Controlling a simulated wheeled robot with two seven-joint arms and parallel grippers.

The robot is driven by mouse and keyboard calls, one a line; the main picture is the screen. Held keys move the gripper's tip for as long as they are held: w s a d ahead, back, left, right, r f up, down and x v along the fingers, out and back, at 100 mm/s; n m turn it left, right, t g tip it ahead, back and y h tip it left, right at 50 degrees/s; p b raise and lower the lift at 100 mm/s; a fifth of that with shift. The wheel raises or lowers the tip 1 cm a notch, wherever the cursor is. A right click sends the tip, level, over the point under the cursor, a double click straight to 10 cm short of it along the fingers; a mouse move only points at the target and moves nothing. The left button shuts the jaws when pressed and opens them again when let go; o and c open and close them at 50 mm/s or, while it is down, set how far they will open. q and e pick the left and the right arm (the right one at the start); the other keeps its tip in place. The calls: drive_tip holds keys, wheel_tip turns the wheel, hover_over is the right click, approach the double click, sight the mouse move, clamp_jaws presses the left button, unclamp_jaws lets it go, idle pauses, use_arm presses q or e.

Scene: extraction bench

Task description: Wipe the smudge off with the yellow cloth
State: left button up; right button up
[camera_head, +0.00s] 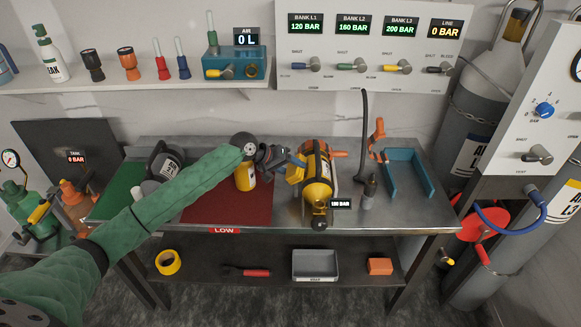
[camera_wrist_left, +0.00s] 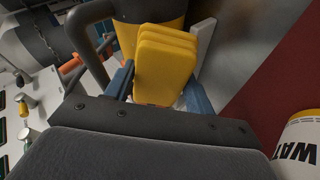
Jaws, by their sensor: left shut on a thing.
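My left gripper (camera_head: 291,163) reaches in from the left over the bench and is shut on the folded yellow cloth (camera_wrist_left: 162,65). In the left wrist view the cloth stands between the two blue fingers. In the head view the cloth (camera_head: 296,173) is at the left side of the yellow cylinder (camera_head: 318,180), a tank with black bands. The wrist view shows the yellow cylinder (camera_wrist_left: 128,38) right behind the cloth; I cannot tell whether they touch. I cannot make out a smudge in either view. My right gripper is in neither view.
A yellow bottle (camera_head: 246,178) stands left of the cylinder on a dark red mat (camera_head: 215,207). A dark nozzle-like object (camera_head: 369,190) and a blue tray (camera_head: 425,182) are to the right. A green mat (camera_head: 116,190) lies at the left. The bench front right is clear.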

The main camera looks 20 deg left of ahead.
use_arm(q)
drive_tip(key=shift+d+f, duration=0.25)
drive_tip(key=shift+f, duration=0.05)
drive_tip(key=shift+w+d+f, duration=0.15)
drive_tip(key=shift+d+f, duration=0.05)
drive_tip(key=shift+f, duration=0.05)
idle(0.4)
